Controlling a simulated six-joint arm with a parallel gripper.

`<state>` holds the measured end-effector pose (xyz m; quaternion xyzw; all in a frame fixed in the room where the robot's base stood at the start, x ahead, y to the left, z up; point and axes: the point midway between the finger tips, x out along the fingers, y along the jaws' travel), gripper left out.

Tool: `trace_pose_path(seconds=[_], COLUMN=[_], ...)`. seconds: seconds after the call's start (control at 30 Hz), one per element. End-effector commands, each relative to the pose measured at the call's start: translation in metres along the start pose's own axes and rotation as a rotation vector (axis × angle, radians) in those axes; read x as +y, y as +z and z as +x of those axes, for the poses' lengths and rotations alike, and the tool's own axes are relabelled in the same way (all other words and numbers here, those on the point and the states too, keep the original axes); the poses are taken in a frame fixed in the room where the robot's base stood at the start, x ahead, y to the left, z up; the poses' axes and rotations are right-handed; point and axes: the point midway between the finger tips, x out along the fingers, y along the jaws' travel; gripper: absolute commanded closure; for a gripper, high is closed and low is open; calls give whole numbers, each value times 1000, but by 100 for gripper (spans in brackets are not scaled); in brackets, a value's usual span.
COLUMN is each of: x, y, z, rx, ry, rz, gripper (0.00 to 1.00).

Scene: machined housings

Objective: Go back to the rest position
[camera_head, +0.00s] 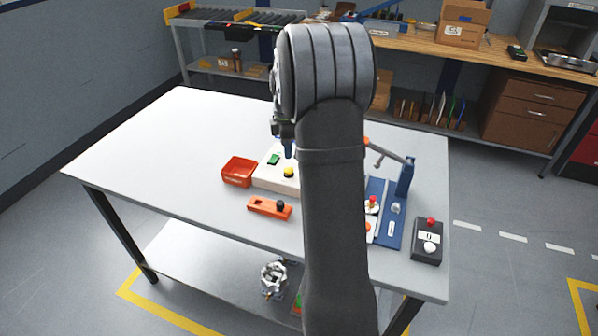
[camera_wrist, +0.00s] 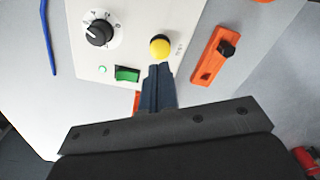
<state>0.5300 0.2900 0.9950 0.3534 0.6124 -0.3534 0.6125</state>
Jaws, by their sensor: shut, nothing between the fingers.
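My gripper (camera_wrist: 160,72) is shut and empty in the wrist view, its fingertips together just beside a yellow button (camera_wrist: 161,47) on a white panel box. I cannot tell whether the tips touch the button. In the head view my gripper (camera_head: 288,153) shows small beside my arm, over the white box (camera_head: 268,181). The box also carries a green rocker switch (camera_wrist: 127,74) and a black dial (camera_wrist: 99,33). My arm hides part of the box in the head view.
A red tray (camera_head: 238,172) stands left of the box, and an orange block with a black knob (camera_head: 268,208) lies in front. Right of my arm are a blue lever fixture (camera_head: 393,215) and a dark button box (camera_head: 428,242). The table's left side (camera_head: 150,140) is clear.

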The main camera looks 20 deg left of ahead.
Motion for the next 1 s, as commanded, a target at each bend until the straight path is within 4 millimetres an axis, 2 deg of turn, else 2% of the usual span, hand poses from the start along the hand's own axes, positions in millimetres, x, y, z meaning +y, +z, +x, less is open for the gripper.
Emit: trace_pose_path(seconds=[0.27,0.67,1.0], x=[0,0,0], y=[0,0,0], z=[4,44,46], rx=[0,0,0], ry=[-1,-2,0], rz=[0,0,0], gripper=[100,100,100])
